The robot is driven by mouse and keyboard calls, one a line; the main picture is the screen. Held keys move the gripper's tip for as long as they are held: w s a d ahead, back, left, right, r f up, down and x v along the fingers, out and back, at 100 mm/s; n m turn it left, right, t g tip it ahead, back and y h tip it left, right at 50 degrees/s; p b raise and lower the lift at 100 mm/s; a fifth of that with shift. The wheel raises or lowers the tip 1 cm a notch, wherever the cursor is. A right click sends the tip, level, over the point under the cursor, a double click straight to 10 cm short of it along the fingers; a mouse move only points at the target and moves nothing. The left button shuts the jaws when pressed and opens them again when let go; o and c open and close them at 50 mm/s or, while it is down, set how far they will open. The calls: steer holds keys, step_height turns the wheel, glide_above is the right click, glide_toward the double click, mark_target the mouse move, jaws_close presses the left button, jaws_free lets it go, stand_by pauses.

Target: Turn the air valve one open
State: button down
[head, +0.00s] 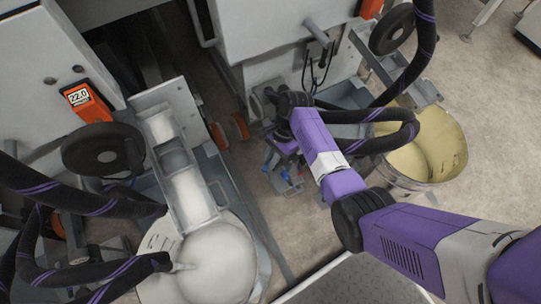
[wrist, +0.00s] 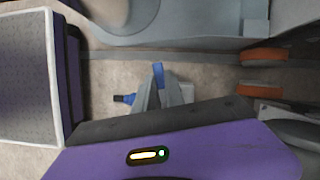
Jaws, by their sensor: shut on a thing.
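My gripper (wrist: 160,90) shows in the wrist view as grey fingers beyond the purple wrist housing. It is shut on a small blue valve lever (wrist: 158,74), which stands up between the fingers. I take this lever to be the air valve's handle; its number cannot be read. Another blue part (wrist: 124,98) sticks out just left of the fingers. In the head view my gripper (head: 288,180) is low beside the machine, among small blue parts (head: 288,194). The valve body is mostly hidden by the fingers and the housing.
Orange wheels (head: 240,125) stand left of the gripper in the head view. Black hoses (head: 375,140) hang close to my arm.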

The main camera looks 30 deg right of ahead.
steer(key=n+g+h, duration=0.1)
steer(key=n, duration=0.3)
steer(key=s+d+n+g+h+p, duration=0.1)
steer(key=n, duration=0.2)
steer(key=s+d+n+g+h+p, duration=0.1)
steer(key=n, duration=0.3)
steer(key=shift+s+d+n+g, duration=0.15)
steer(key=shift+s+n+g, duration=0.05)
steer(key=shift+n+g, duration=0.1)
steer(key=shift+s+d+n+h+p, duration=0.1)
steer(key=shift+d+n+h+p, duration=0.2)
steer(key=shift+n, duration=0.55)
steer(key=shift+d+n+h+p, duration=0.15)
steer(key=shift+n+h, duration=0.25)
steer(key=shift+n, duration=0.45)
steer(key=c, duration=1.4)
jaws_free()
